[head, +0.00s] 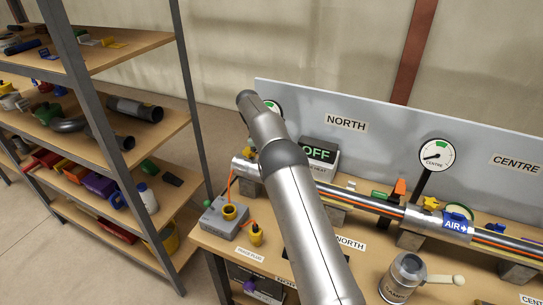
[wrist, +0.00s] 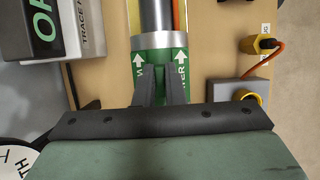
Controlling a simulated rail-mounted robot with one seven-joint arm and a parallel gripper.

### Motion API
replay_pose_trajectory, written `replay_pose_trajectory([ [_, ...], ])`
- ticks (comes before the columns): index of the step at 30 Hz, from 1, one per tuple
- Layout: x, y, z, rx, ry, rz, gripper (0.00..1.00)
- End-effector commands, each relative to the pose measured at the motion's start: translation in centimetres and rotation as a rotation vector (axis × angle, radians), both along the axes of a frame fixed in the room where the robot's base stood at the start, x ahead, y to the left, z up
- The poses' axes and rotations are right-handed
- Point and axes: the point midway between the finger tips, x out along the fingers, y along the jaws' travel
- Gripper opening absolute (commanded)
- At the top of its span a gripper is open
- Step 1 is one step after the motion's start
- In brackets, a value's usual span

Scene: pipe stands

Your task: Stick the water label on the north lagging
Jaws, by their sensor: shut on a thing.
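The green water label (wrist: 152,56), with white arrows and partly hidden lettering, shows in the wrist view. My gripper (wrist: 161,82) is shut on it, its two dark fingers covering the middle of the lettering. The label lies in line with the silver lagging (wrist: 160,40) on the pipe and spans about its width. I cannot tell whether it touches the lagging or hangs just above it. In the head view my arm hides the gripper, the label and most of the north pipe; the pipe's silver left end (head: 243,168) shows.
The north heat-trace box (head: 318,154) reads OFF, behind the pipe. A grey box with a yellow socket (head: 230,212) stands at the front left. A blue AIR label (head: 457,224) is on the centre pipe. A metal mug (head: 403,278) stands in front. Loaded shelves (head: 130,130) are at the left.

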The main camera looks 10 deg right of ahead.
Motion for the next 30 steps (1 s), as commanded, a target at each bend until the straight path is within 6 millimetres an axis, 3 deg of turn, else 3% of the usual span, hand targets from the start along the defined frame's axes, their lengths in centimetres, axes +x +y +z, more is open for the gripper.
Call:
replay_pose_trajectory([
  [30,-0.02,0.0,-0.86,0.0,0.001,0.0,0.0],
])
